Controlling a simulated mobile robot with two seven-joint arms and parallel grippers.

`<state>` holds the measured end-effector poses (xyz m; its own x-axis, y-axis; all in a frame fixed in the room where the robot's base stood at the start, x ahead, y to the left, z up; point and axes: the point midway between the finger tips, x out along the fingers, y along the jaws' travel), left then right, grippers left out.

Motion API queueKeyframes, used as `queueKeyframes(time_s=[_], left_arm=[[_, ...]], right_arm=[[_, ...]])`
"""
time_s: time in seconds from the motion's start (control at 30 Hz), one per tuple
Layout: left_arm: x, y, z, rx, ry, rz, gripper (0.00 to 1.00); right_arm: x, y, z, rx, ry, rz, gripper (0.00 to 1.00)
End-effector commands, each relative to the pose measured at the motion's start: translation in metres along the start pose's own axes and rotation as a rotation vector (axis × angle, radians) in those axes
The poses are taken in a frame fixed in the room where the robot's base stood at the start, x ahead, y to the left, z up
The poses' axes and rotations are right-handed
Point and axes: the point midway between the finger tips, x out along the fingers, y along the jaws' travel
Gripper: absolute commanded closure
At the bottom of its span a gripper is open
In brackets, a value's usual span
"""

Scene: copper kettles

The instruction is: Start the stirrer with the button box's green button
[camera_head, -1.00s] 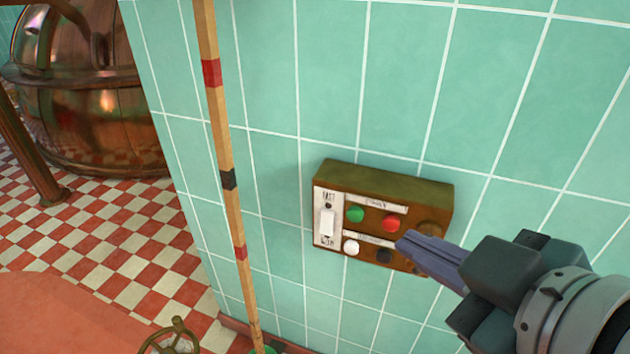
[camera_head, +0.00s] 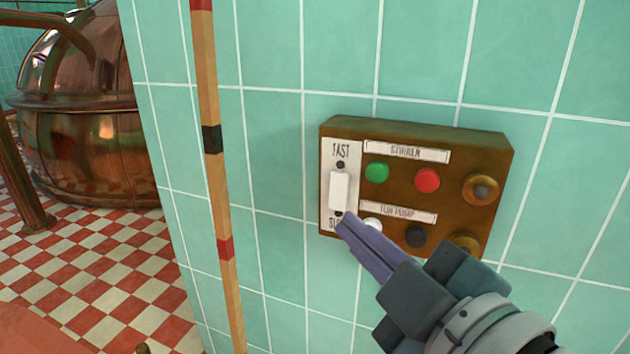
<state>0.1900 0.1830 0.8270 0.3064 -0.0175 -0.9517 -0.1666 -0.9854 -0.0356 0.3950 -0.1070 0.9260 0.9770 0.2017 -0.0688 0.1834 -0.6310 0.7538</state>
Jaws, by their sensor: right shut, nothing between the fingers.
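The button box (camera_head: 462,147) is a brown box on the green tiled wall. Its green button (camera_head: 377,172) sits in the upper row under a label reading "STIRRER", with a red button (camera_head: 427,180) to its right. A white rocker switch (camera_head: 339,191) marked FAST at the top stands at the box's left. My right gripper (camera_head: 345,222) is shut and empty. Its fingertips are in front of the box's lower left, below the switch and below the green button. My left gripper is not in view.
A black button (camera_head: 415,237) and brass knobs (camera_head: 480,189) are also on the box. A striped wooden pole (camera_head: 213,185) stands left of the box. A copper kettle (camera_head: 82,120) stands on the checkered floor at the far left. The wall above the box is clear.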

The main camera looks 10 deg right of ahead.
Motion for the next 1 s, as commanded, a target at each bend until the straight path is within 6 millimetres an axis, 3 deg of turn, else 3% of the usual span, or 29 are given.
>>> queueKeyframes(time_s=[0.33,0.77,1.0], left_arm=[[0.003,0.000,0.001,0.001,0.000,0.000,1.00],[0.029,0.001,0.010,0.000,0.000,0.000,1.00],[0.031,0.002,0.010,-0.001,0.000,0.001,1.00]], right_arm=[[0.004,0.003,0.004,0.000,0.000,0.000,1.00],[0.044,0.030,0.034,-0.001,0.000,0.001,1.00],[0.059,0.042,0.043,0.000,0.000,-0.001,1.00]])
